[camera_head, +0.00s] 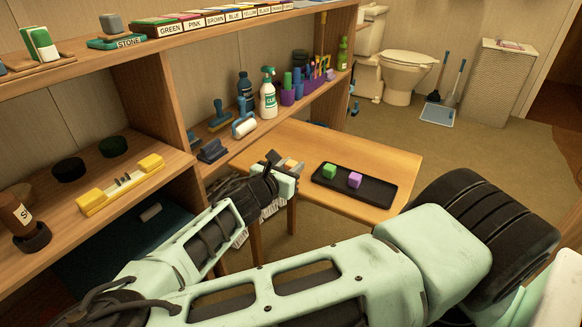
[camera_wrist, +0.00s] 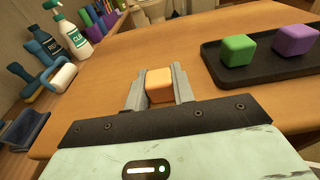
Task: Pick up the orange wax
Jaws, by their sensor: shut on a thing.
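The orange wax (camera_wrist: 159,86) is a small pale orange cube between the two fingers of my gripper (camera_wrist: 159,91) in the wrist view. The fingers are shut on it, one on each side. In the head view the wax (camera_head: 290,163) shows at the tip of my gripper (camera_head: 287,166), over the left part of the wooden table (camera_head: 391,158). I cannot tell whether the wax touches the table top. A black tray (camera_head: 376,191) lies to the right of my gripper, with a green cube (camera_head: 330,170) and a purple cube (camera_head: 355,180) on it.
Wooden shelves stand at the left, with a spray bottle (camera_head: 268,94), a dark bottle (camera_head: 245,88) and blue tools (camera_head: 219,116) near the table. A purple holder (camera_head: 287,96) stands behind. The table's front middle is clear. A toilet (camera_head: 402,75) stands far back.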

